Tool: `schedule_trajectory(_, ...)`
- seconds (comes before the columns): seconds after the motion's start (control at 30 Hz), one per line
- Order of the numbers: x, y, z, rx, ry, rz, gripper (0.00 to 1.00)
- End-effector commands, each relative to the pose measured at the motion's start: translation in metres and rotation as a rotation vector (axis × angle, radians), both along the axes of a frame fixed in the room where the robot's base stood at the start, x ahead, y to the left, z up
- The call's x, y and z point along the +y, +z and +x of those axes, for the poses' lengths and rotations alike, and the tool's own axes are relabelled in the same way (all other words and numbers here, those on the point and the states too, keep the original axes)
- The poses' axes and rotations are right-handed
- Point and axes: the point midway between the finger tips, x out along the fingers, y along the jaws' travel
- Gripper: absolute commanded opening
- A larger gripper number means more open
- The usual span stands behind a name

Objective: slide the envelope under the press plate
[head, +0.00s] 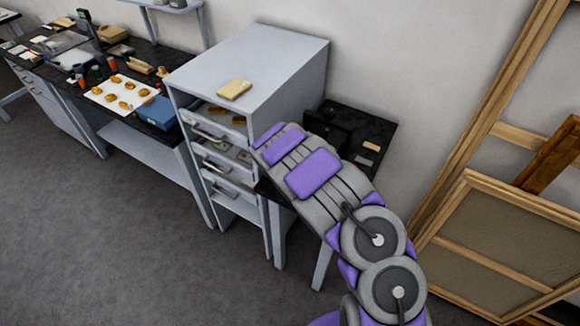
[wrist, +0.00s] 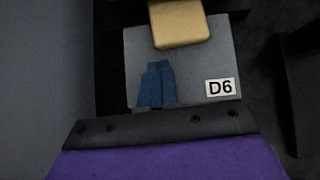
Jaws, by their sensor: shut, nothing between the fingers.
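In the wrist view, my gripper (wrist: 160,64) shows as two blue fingers close together, shut and empty. They appear over a grey panel (wrist: 200,60) with a white label reading D6 (wrist: 220,87). A tan, rounded block (wrist: 180,24) overlaps the panel's far edge, just beyond the fingertips; I cannot tell whether they touch it. I cannot identify the envelope or the press plate for certain. A flat tan packet (head: 234,89) lies on top of the grey cabinet (head: 262,55) in the head view. There, my arm hides my gripper beside the cabinet.
The cabinet's top drawer (head: 222,117) is open with brown pieces inside. A dark table (head: 378,128) right of the cabinet holds a black object and a small tan block (head: 371,146). The left bench holds a white tray (head: 103,97) and a blue box (head: 158,112). Wooden frames (head: 480,185) lean right.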

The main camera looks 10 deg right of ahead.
Motion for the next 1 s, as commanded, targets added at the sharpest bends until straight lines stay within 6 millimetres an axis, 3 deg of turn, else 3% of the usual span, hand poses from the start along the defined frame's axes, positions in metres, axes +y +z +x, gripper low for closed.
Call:
schedule_trajectory(0.63,0.0,0.004,0.007,-0.004,-0.001,-0.009,0.0)
schedule_trajectory(1.0,-0.024,0.006,0.04,-0.005,-0.003,-0.005,0.0)
